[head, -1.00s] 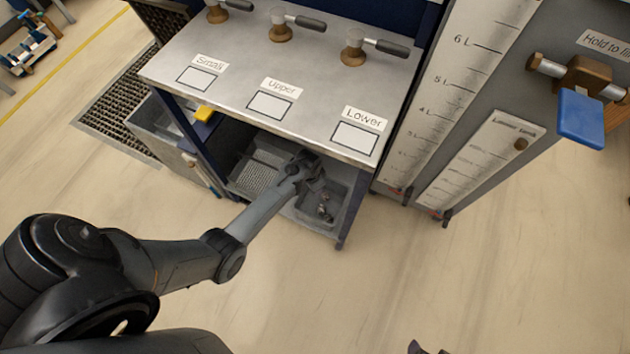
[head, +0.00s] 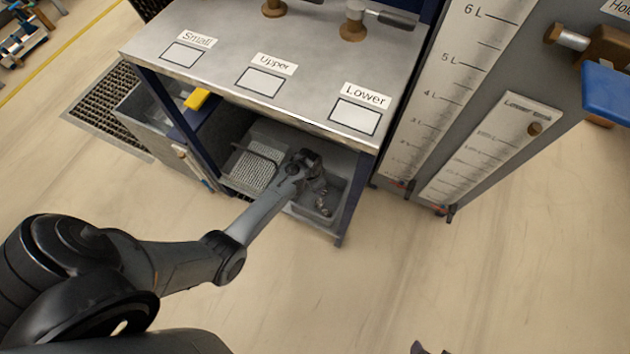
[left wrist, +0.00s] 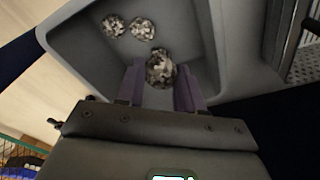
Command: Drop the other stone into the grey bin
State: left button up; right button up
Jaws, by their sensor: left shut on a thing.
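My left gripper (left wrist: 160,88) is shut on a speckled grey stone (left wrist: 160,66), which sits between its two purple fingertips. Below and beyond it is a grey bin (left wrist: 75,45) on the lower shelf of the bench. Two more speckled stones (left wrist: 113,27) (left wrist: 142,29) lie close together in that bin. In the head view, my left gripper (head: 312,170) reaches under the bench top over the same grey bin (head: 318,217), hiding part of it. A small dark tip at the bottom edge looks like my right gripper (head: 416,348); its fingers are mostly out of frame.
A tray with a perforated insert (head: 253,170) stands left of the bin. The bench top (head: 225,75), labelled Small, Upper and Lower, overhangs both. A grey container (head: 150,112) stands at the bench's left. A measuring board (head: 440,90) rises at right. Floor in front is clear.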

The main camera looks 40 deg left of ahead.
pick_arm(q)
jog(key=o, duration=1.1)
jog(key=shift+o, duration=0.2)
jog(key=shift+r, duration=0.15)
notch_tip(320, 180, up, 10)
jog(key=s+p, duration=0.1)
jog(key=p, duration=0.6)
jog(key=shift+s+a+r, duration=0.15)
jog(key=shift+r, duration=0.1)
